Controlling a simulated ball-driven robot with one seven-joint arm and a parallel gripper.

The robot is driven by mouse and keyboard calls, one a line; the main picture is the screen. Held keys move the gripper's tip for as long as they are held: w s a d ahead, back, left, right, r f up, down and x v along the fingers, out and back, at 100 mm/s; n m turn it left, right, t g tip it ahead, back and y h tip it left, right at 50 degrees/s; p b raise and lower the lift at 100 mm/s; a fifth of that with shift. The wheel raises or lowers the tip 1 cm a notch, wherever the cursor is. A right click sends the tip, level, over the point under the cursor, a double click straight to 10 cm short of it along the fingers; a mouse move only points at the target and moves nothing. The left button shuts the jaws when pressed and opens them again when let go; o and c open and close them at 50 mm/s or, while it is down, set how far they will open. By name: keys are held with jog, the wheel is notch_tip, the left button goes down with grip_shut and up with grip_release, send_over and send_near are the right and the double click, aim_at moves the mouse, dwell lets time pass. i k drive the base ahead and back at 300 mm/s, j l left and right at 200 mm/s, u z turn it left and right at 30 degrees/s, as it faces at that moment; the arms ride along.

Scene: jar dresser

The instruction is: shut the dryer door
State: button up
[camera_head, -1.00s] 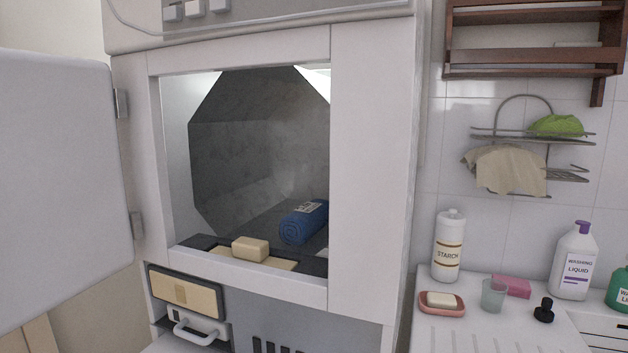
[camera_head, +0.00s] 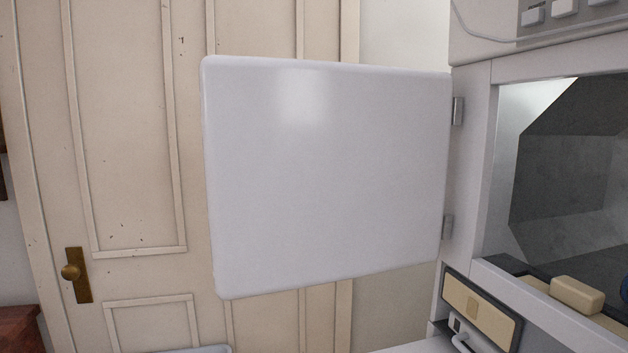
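The dryer door (camera_head: 325,180) is a white panel with rounded corners. It stands wide open, swung out to the left of the dryer. Two metal hinges (camera_head: 457,111) join its right edge to the dryer's white front frame (camera_head: 476,180). The dryer opening (camera_head: 560,165) is at the right edge of the view, with a dark grey drum inside. A tan block (camera_head: 577,294) sits at the lower lip of the opening. My gripper is not in view.
A cream-fronted panel (camera_head: 480,308) is below the opening. A reddish-brown piece of furniture (camera_head: 20,328) shows at the lower left.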

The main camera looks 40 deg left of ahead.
aim_at(317, 173)
jog(key=u, duration=1.3)
jog(key=i+j+u, duration=0.25)
jog(key=i+u, duration=0.2)
jog(key=i, duration=0.2)
